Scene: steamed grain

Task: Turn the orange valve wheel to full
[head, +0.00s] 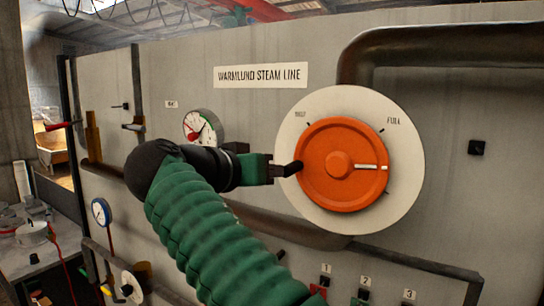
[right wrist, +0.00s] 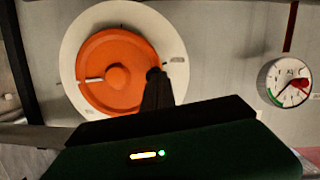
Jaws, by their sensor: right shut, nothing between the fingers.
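The orange valve wheel (head: 326,188) sits on a round white dial plate (head: 405,185) on the grey panel. Its white pointer line (head: 367,167) points right, a little below level, between the tick under the FULL label (head: 393,121) and a lower tick. My right gripper (head: 293,169) is shut and empty, its tip at the left rim of the wheel. In the right wrist view, the dark fingers (right wrist: 154,76) overlap the rim of the wheel (right wrist: 117,50); whether they touch it I cannot tell. My left gripper is not in view.
A pressure gauge (head: 201,127) is left of the dial, behind my right arm; it also shows in the right wrist view (right wrist: 285,82). A thick dark pipe (head: 440,45) bends above the dial. Numbered switches (head: 365,294) and a rail (head: 420,262) lie below.

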